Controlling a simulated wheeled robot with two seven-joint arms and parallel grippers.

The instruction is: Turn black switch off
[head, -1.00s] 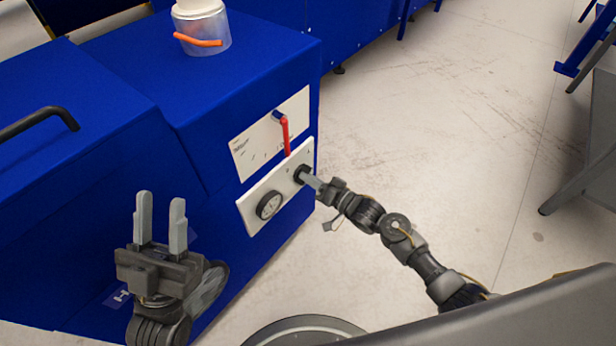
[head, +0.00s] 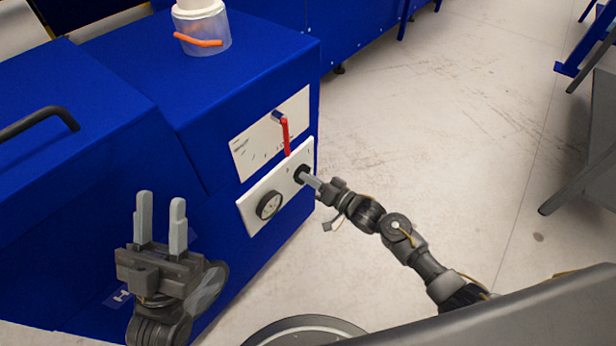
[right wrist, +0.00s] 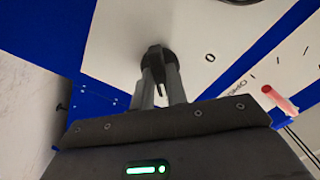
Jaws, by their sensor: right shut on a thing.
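The black switch (head: 299,173) is a round black knob at the right end of the lower white panel (head: 258,198) on the blue machine. In the right wrist view the switch (right wrist: 154,53) sits on the white panel, with a "0" mark beside it. My right gripper (head: 307,178) is shut on the switch; its fingers (right wrist: 161,75) reach up to the knob in the right wrist view and partly hide it. My left gripper (head: 160,215) is open and empty, fingers upward, in front of the machine and away from the switch.
A red lever (head: 286,137) hangs from the upper white panel, just above the switch. A round black gauge (head: 269,205) is left of the switch. A clear bucket with an orange handle (head: 203,32) stands on the machine.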

